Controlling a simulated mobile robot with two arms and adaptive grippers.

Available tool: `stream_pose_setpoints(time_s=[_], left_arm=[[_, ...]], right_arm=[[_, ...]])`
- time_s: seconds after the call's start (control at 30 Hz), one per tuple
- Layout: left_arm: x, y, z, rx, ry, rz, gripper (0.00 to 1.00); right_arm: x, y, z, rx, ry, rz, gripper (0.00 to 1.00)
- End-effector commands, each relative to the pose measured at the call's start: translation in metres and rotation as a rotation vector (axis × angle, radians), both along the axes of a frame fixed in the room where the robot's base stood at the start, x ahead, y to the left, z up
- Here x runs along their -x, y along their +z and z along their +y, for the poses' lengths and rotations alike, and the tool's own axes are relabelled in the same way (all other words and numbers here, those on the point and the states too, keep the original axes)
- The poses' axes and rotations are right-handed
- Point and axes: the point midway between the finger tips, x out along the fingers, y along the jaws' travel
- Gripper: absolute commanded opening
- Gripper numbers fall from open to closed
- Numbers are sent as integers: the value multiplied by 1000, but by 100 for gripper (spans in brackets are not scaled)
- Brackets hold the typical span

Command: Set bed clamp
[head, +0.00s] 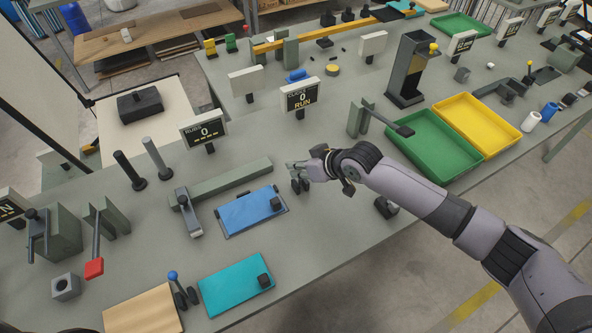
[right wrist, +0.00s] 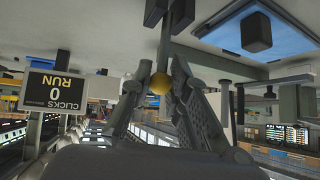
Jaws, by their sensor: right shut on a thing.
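My right gripper (head: 297,178) is low over the bench (head: 330,225), just right of the blue plate (head: 245,212) with its black knob. In the right wrist view its fingers (right wrist: 166,85) are closed around a slim grey lever with a yellow ball (right wrist: 158,84). In the head view the gripper hides most of that lever, and a dark base shows under the fingers. I cannot tell for sure which part is the bed clamp. My left gripper is not in view.
The sign reading CLICKS 0 RUN (head: 301,96) stands behind the gripper; the RUBS sign (head: 205,130) is to its left. A green tray (head: 436,178) and a lever fixture (head: 360,118) are to the right. A teal plate (head: 232,292) lies at the front.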

Motion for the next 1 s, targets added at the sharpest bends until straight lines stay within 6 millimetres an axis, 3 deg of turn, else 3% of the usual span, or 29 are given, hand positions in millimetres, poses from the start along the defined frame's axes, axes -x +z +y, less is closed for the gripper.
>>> stream_pose_setpoints(time_s=[0.37,0.7,1.0], left_arm=[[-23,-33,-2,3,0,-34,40],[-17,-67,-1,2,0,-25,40],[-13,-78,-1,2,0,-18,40]], right_arm=[[23,-8,-13,-195,2,-285,0],[33,-11,-20,-312,3,-464,0],[36,-9,-22,-354,3,-526,0]])
